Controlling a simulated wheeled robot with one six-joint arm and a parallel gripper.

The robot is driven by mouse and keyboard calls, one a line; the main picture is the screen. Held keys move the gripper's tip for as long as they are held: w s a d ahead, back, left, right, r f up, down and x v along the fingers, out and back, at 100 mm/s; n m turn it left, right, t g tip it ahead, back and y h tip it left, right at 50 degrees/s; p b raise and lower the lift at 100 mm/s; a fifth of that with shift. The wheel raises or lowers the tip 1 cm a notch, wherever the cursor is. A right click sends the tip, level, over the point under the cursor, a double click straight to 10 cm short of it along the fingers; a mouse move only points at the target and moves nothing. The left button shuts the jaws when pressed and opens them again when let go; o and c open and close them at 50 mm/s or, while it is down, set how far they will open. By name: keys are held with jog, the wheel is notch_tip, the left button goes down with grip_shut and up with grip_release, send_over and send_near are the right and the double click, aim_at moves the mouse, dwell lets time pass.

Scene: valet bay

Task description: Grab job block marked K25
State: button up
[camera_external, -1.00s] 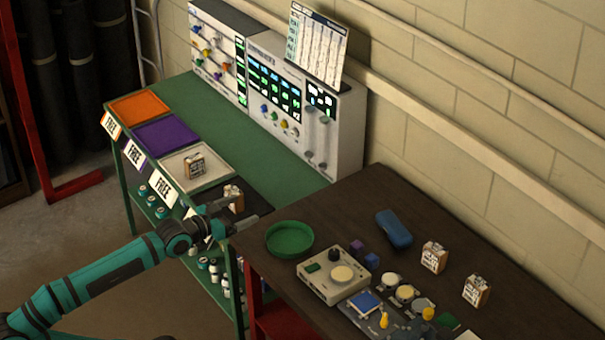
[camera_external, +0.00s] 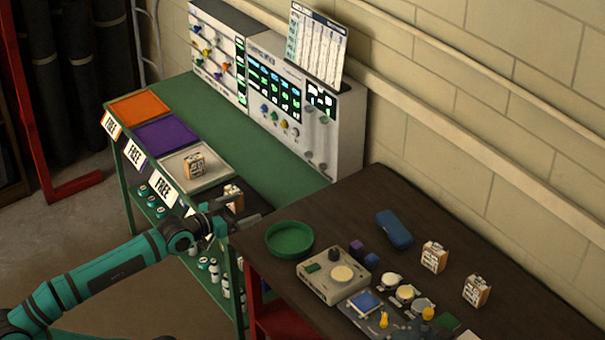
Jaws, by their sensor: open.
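Several similar small blocks with white printed faces and orange-brown sides are in view; their markings are too small to read, so I cannot tell which is K25. One block (camera_external: 194,166) stands on the whitish tray. Another block (camera_external: 233,198) stands on the dark area at the near end of the green bench. Two more, a block (camera_external: 433,257) and a block (camera_external: 477,291), stand on the dark brown table at the right. My gripper (camera_external: 236,214) is open, right at the block on the dark area; I cannot tell whether its fingers touch it.
Orange (camera_external: 139,108), purple (camera_external: 166,134) and whitish (camera_external: 222,174) trays line the green bench, with FREE labels on its front. Control panels (camera_external: 300,105) stand behind. The brown table holds a green round dish (camera_external: 289,249), a blue case (camera_external: 394,230) and a beige device (camera_external: 318,287).

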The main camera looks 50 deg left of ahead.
jog(key=w+d+r+g+h, duration=0.1)
jog(key=w+d+r+g, duration=0.2)
jog(key=w, duration=0.5)
jog(key=w+d+r+g+h, duration=0.1)
jog(key=w+d+r, duration=0.3)
jog(key=w, duration=0.4)
jog(key=w+d+g, duration=0.5)
jog(key=w+d, duration=0.7)
jog(key=w, duration=0.3)
jog(key=g+y, duration=0.2)
jog(key=g, duration=0.6)
send_over(477, 291)
jog(key=w+a, duration=0.2)
jog(key=shift+m, duration=0.3)
notch_tip(477, 291, down, 18)
jog(key=shift+w+d+r, duration=0.1)
jog(key=shift+d+r, duration=0.05)
jog(key=shift+r, duration=0.05)
jog(key=shift+d+f, duration=0.2)
jog(key=shift+f, duration=3.7)
jog(key=c, duration=1.1)
